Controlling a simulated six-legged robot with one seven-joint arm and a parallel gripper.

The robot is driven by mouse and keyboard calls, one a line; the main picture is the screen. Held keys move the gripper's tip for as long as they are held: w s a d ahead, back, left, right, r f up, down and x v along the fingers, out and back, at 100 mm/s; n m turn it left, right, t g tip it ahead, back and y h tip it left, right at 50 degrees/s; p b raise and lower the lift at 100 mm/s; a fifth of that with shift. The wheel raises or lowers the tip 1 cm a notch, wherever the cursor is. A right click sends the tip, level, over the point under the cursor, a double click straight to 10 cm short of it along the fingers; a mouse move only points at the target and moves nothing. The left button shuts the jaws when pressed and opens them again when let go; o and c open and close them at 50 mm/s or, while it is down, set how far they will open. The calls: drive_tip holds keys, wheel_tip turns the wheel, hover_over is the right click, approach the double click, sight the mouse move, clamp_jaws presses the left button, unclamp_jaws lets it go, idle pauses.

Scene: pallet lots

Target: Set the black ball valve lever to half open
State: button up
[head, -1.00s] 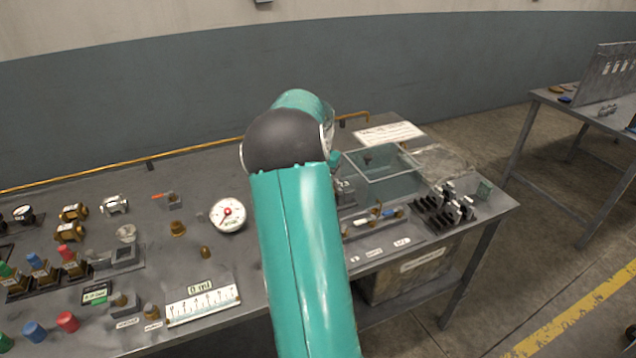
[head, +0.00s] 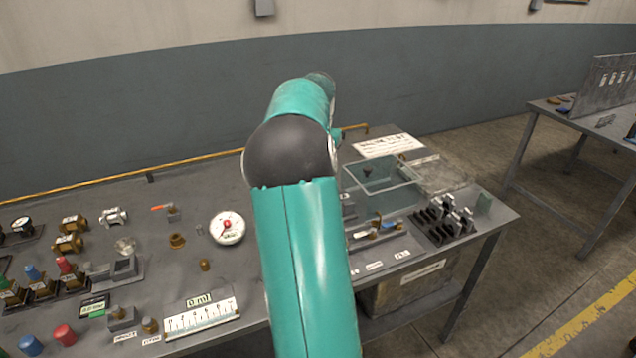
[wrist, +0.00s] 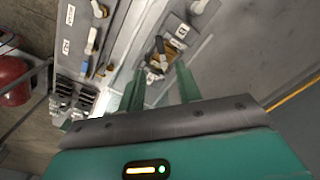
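In the wrist view, a small valve with a black lever (wrist: 160,46) and brass-coloured parts (wrist: 176,48) sits on a grey base on the bench. My gripper (wrist: 160,72) is open. Its two teal fingers stand apart on either side of a small pale piece below the lever, and nothing is seen clamped between them. I cannot tell how far the lever is turned. In the head view my teal arm hides the gripper and the area of the valve.
A white lever (wrist: 92,40) stands left of the valve in the wrist view. A second table (head: 560,117) stands at right.

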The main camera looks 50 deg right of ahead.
drive_tip(key=shift+r, duration=1.85)
drive_tip(key=a+r+n+t, duration=0.2)
drive_tip(key=a+r+n, duration=0.15)
drive_tip(key=a, duration=1.15)
drive_tip(key=a+r+n+t, duration=0.1)
drive_tip(key=a+r+n, duration=0.25)
drive_tip(key=a, duration=1.05)
drive_tip(key=s+a+f+n+t, duration=0.1)
drive_tip(key=s+a+f+n, duration=0.1)
drive_tip(key=a, duration=0.4)
drive_tip(key=s+a+f+n, duration=0.2)
drive_tip(key=s+a+n, duration=0.1)
drive_tip(key=s+a, duration=0.2)
drive_tip(key=s+a+f+n+t, duration=0.1)
drive_tip(key=s+a+f+n, duration=0.1)
drive_tip(key=a, duration=0.6)
drive_tip(key=shift+s+f+n+t, duration=0.35)
drive_tip(key=shift+s+n, duration=0.25)
drive_tip(key=shift+s, duration=0.4)
